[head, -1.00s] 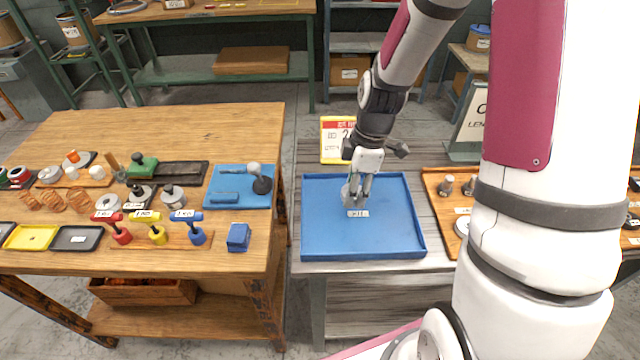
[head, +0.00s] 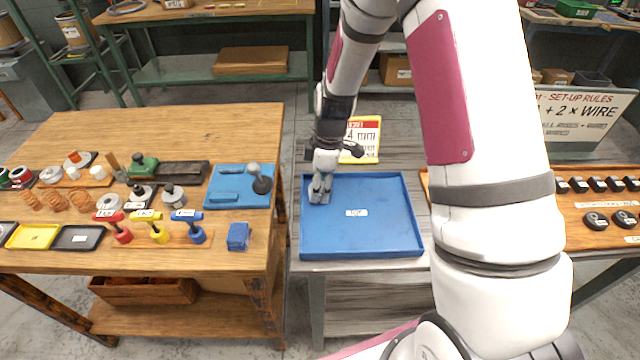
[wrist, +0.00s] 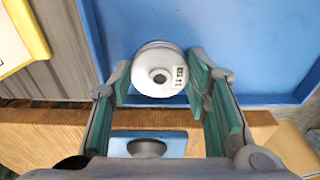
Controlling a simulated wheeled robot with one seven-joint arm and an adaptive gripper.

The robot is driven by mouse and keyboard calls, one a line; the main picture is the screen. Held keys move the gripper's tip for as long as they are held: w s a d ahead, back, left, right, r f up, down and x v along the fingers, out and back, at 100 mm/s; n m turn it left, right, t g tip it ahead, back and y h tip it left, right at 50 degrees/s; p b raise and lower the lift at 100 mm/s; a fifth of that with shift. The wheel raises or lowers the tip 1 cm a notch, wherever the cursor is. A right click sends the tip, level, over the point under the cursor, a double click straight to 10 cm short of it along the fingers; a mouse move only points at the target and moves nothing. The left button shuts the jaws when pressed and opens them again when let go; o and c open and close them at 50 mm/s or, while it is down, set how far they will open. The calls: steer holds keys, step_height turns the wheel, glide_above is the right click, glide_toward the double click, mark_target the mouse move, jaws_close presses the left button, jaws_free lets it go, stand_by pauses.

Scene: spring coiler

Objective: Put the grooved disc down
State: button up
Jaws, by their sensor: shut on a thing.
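The grooved disc (wrist: 160,70) is a pale grey round piece with a dark centre hole and a small printed label, seen face-on in the wrist view. My gripper (wrist: 160,82) is shut on it, with a green-padded finger on either side. In the head view my gripper (head: 320,196) is low over the back left part of the blue tray (head: 385,244); the disc is hard to make out there. I cannot tell whether the disc touches the tray floor.
The tray has a low raised rim and a white label (head: 357,212); its middle and right are clear. The wooden bench (head: 190,120) at left holds tools and a blue block (head: 238,236).

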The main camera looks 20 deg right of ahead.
steer(key=shift+f, duration=0.1)
steer(key=o, duration=1.4)
steer(key=shift+f, duration=0.1)
step_height(320, 180, up, 12)
steer(key=d, duration=0.1)
steer(key=s+r+m+t+h, duration=0.15)
steer(key=s+r+m, duration=0.45)
steer(key=s+r, duration=0.6)
steer(key=shift+s+a+r+m+t+b, duration=0.1)
steer(key=shift+s+r+m+t, duration=0.4)
steer(key=shift+s+r+m, duration=1.25)
steer(key=shift+s+a+r+m+t+b, duration=0.15)
steer(key=shift+s+m+t, duration=0.6)
steer(key=shift+s, duration=2.05)
steer(key=shift+s+a+r+m+t+b, duration=0.15)
steer(key=shift+s+r+m, duration=0.75)
steer(key=shift+s+m, duration=1.1)
steer(key=shift+s+n, duration=0.3)
